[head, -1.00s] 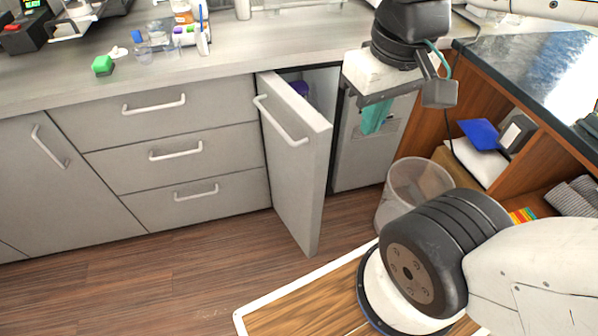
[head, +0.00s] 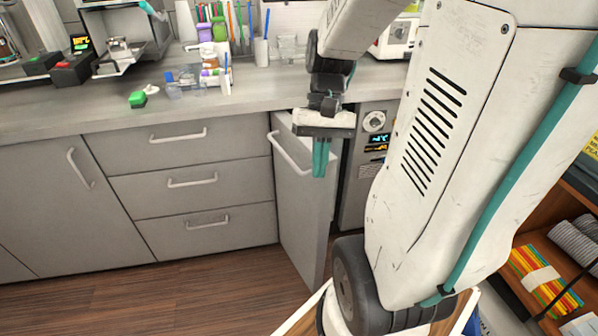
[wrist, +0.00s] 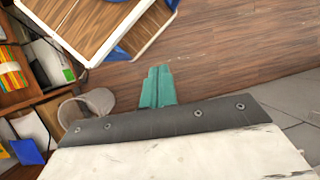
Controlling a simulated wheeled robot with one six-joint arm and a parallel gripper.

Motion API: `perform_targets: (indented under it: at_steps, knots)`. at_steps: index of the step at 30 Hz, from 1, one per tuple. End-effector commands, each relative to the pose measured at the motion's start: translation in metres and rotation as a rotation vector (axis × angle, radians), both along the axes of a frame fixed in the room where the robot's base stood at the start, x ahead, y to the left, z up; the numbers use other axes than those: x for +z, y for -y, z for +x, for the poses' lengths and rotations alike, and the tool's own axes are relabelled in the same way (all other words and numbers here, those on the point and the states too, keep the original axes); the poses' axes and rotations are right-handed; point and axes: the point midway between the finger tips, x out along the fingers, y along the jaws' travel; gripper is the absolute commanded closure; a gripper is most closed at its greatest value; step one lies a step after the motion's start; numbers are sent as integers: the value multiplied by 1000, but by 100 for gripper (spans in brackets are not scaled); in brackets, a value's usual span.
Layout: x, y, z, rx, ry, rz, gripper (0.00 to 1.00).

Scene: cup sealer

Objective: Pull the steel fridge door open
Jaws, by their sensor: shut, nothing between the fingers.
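The grey steel-coloured door (head: 300,220) under the counter, which I take as the fridge door, stands partly open, swung out past the drawer fronts. Its pale bar handle (head: 288,158) runs across its upper face. My gripper (head: 320,174) points down with its teal fingers together and empty. In the head view it overlaps the door's upper right part, right of the handle; depth and contact cannot be told. The fingers also show in the wrist view (wrist: 158,70), over floor. The inside behind the door is hidden.
A unit with a lit display (head: 377,143) stands right of the door. Grey drawers (head: 190,180) are at left. Small items stand on the counter (head: 120,112). Wooden floor (head: 150,292) is free.

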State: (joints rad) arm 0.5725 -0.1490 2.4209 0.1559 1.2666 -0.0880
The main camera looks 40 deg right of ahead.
Motion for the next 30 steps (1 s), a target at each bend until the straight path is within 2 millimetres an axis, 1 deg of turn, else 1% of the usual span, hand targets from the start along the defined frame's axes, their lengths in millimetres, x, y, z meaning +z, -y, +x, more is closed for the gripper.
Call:
perform_targets:
  at_steps: [1,5,8,11,16,20,21,24,27,29,30]
  knots:
    - [-13,15,3,-60,-31,59,100]
    - [-43,48,9,-187,-65,218,100]
    - [-69,74,12,-283,-60,347,100]
    - [-97,101,11,-376,-27,479,100]
    - [-151,146,5,-534,97,694,100]
    - [-196,180,-4,-652,259,833,100]
    - [-211,190,-7,-687,321,868,100]
    - [-247,215,-15,-765,502,931,100]
    - [-277,239,-19,-813,709,947,100]
    - [-291,254,-19,-822,846,929,100]
    - [-297,265,-17,-814,942,902,100]
